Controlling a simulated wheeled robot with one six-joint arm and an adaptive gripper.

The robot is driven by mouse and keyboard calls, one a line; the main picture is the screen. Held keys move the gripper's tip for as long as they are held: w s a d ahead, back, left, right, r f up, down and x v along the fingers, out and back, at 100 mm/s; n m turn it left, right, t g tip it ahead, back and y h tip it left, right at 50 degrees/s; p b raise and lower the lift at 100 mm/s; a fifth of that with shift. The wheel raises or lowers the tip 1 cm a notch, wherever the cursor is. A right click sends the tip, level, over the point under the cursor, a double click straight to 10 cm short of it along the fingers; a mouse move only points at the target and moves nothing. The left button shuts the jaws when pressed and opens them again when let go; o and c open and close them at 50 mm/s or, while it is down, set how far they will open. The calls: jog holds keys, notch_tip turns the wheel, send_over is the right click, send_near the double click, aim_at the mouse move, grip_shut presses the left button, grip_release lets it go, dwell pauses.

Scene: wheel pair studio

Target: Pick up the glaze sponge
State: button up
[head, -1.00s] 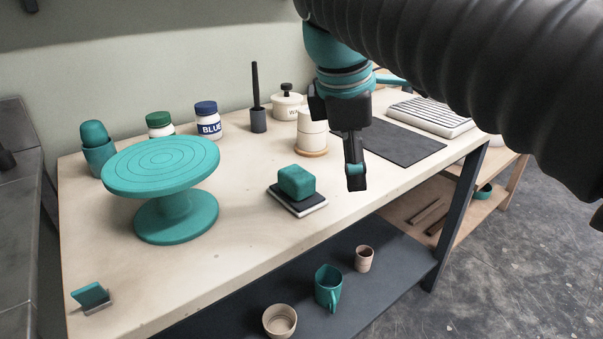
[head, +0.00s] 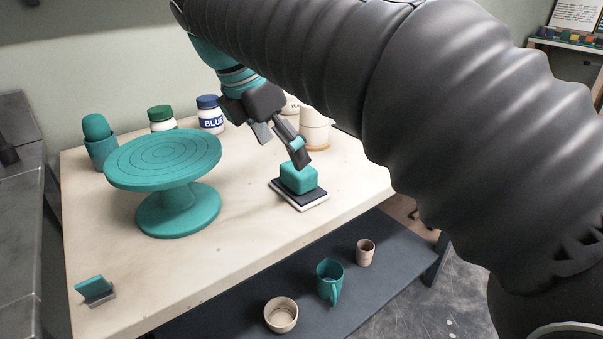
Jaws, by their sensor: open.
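The glaze sponge looks to be the teal rounded block (head: 299,179) that rests on a dark pad with a white base (head: 307,200) near the table's front edge. My gripper (head: 281,148) is open and tilted, with its fingers pointing down and to the right. One finger overlaps the sponge's top edge in the picture; I cannot tell whether it touches. The other finger is to the left and behind. Nothing is held.
A teal banding wheel (head: 165,180) stands left of the sponge on the table (head: 230,240). White jars (head: 210,115) and a pale stacked pot (head: 315,128) stand behind. A small teal card in a holder (head: 95,289) stands front left.

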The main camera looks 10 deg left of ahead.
aim_at(295, 170)
jog(key=shift+w+b+x, duration=0.2)
jog(key=shift+b+x, duration=0.05)
jog(key=shift+x, duration=1.4)
jog(key=shift+w+b+x, duration=0.2)
jog(key=shift+b+x, duration=0.05)
jog(key=shift+x, duration=1.4)
jog(key=shift+r, duration=0.15)
jog(key=c, duration=1)
